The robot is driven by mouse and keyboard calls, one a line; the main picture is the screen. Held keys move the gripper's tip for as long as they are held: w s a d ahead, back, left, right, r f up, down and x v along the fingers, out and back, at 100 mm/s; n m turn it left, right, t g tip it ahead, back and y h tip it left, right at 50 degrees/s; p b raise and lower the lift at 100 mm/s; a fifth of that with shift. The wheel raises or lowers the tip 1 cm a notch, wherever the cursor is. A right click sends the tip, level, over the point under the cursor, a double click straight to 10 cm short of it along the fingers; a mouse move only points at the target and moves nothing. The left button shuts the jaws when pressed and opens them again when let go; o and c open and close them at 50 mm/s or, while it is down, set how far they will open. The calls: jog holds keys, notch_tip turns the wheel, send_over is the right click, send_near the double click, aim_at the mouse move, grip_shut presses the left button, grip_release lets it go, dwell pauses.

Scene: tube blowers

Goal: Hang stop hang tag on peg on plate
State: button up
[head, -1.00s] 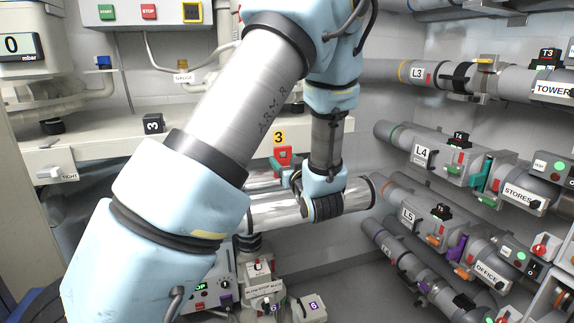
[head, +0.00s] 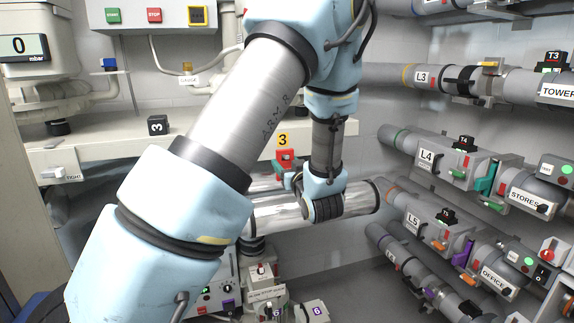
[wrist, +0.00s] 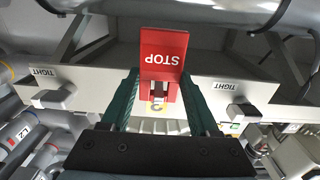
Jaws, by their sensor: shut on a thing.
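The red stop hang tag (wrist: 164,55), with white STOP lettering upside down in the wrist view, is between the two green fingers of my gripper (wrist: 160,92). The fingers are shut on its narrower red part. In the head view the red tag (head: 286,157) shows small, just below a yellow plate marked 3 (head: 283,140). My gripper (head: 281,170) is partly hidden there by my arm. I cannot make out the peg, or whether the tag touches the plate.
A cream beam (head: 100,150) with a black block marked 3 (head: 157,125) runs behind my arm. Labelled grey pipes with valves, such as L4 (head: 427,160), line the right wall. Small control boxes (head: 268,300) stand below my arm. Bare wall lies between arm and pipes.

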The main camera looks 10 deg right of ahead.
jog(key=o, duration=1.4)
jog(key=s+d+b, duration=0.1)
jog(key=s+b, duration=0.3)
jog(key=s, duration=0.6)
jog(key=w+a+f+m+g+h, duration=0.1)
jog(key=w+a+f+g+h, duration=0.3)
jog(key=f+g, duration=0.3)
jog(key=s+a+f+m+g+y, duration=0.1)
jog(key=s+a+f+g, duration=0.2)
jog(key=s+a+g, duration=0.6)
jog(key=s+a, duration=0.6)
jog(key=a, duration=0.3)
jog(key=shift+m+y, duration=0.3)
